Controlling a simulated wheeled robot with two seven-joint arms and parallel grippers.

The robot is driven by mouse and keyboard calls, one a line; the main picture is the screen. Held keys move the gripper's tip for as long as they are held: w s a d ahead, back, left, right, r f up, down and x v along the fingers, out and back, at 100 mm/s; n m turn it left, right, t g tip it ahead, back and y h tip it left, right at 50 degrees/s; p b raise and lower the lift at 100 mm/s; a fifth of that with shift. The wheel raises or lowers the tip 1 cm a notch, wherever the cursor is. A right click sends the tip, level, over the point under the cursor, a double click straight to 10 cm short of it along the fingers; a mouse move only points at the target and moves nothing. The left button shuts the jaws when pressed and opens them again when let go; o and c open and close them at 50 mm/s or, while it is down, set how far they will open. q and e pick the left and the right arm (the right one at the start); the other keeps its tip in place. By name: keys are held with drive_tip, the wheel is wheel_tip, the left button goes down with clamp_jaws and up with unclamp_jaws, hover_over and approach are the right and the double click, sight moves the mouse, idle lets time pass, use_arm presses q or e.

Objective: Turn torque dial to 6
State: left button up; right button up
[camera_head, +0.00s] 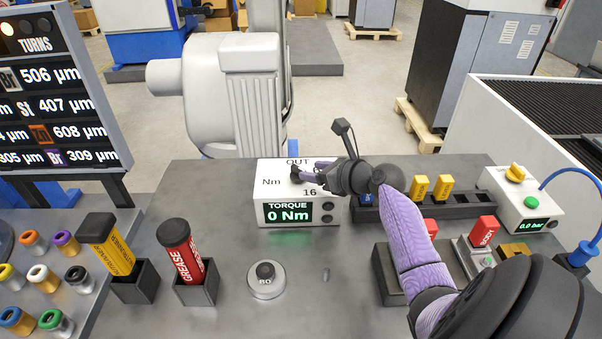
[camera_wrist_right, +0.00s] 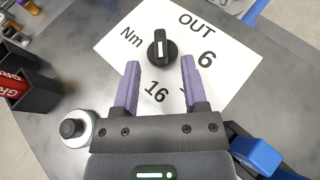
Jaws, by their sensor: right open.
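The torque dial is a black knob with a white pointer line (camera_wrist_right: 157,48) on the white top of the torque box (camera_head: 268,194). Labels OUT, Nm, 6 and 16 surround the dial. The pointer line runs roughly up and down in the right wrist view; which label it marks is hard to tell. The box display (camera_head: 288,213) reads 0 Nm. My right gripper (camera_wrist_right: 160,62) is open, its purple fingertips just short of the dial, one to each side. In the head view the dial (camera_head: 295,174) is partly hidden by the gripper. My left gripper is not in view.
A round silver button unit (camera_head: 267,283) sits in front of the box. Holders with a yellow tube (camera_head: 118,250) and a red grease tube (camera_head: 181,256) stand at left. A dark rack (camera_head: 470,205) and a pressure box (camera_head: 520,203) stand at right.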

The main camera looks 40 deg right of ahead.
sight(300, 168)
drive_tip(key=b+x, duration=0.1)
drive_tip(key=x, duration=0.3)
drive_tip(key=shift+w+f, duration=0.2)
drive_tip(key=shift+w, duration=0.1)
clamp_jaws()
